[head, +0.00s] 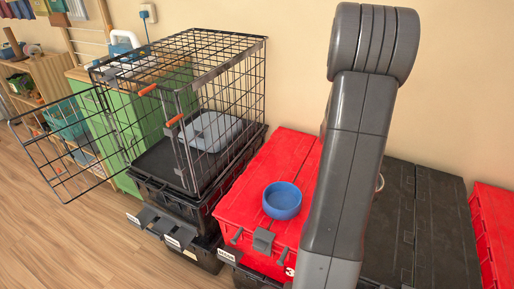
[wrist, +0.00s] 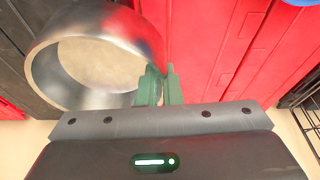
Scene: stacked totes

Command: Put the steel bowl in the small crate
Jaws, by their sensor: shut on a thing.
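The steel bowl (wrist: 95,62) fills the upper left of the wrist view, a round shiny bowl with red reflections. My gripper (wrist: 160,80) is shut on its rim at the bowl's right side, with green fingers. In the head view my arm hides my gripper and nearly all of the bowl; only a sliver of its rim (head: 381,183) shows right of the arm. The small crate (head: 215,75) is a black wire cage at left centre, on stacked black totes. Its door (head: 62,150) hangs open to the left. A grey-blue tray-like thing (head: 214,130) lies inside.
A blue bowl (head: 282,201) stands on the red tote lid (head: 250,178) between the crate and my arm. A dark tote (head: 430,220) and another red tote (head: 495,225) are at right. A green cabinet (head: 125,120) stands behind the crate, near the wall.

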